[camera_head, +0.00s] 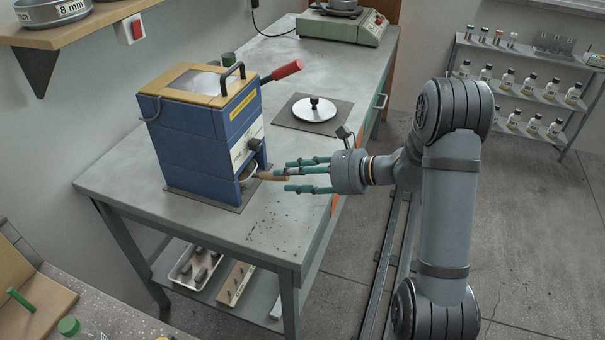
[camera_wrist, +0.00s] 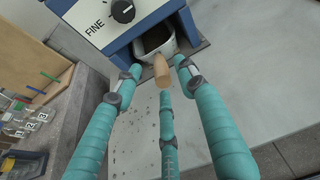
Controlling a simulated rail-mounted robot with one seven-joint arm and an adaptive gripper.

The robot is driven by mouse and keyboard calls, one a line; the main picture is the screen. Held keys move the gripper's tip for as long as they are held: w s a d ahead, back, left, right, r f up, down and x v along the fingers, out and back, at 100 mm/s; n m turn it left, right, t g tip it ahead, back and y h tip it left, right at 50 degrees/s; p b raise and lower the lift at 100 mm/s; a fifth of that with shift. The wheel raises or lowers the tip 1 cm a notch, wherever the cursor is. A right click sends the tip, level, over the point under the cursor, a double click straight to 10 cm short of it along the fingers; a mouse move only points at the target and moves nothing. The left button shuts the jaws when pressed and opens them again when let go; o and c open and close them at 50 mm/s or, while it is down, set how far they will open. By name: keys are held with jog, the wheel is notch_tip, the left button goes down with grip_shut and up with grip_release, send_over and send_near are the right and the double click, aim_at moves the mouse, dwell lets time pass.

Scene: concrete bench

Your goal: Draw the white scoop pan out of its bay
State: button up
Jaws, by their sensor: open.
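The blue box-shaped machine (camera_head: 205,130) with a wooden top stands on the bench. The white scoop pan (camera_wrist: 150,48) sits in the low opening at its front, with only its front end showing. Its wooden handle (camera_wrist: 161,72) sticks out towards me and also shows in the head view (camera_head: 268,176). My gripper (camera_head: 287,175) has three teal fingers, spread open at the handle. In the wrist view my gripper (camera_wrist: 160,80) has one finger on each side of the handle and one below it. I cannot tell if any finger touches it.
A red-handled lever (camera_head: 288,70) juts from the machine's side. The bench top (camera_head: 270,225) in front is bare apart from dark crumbs. A shelf of bottles (camera_head: 530,90) stands far right.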

aim_at(269, 176)
jog(key=x, duration=0.7)
jog(key=shift+c, duration=0.4)
grip_shut()
dwell(0.5)
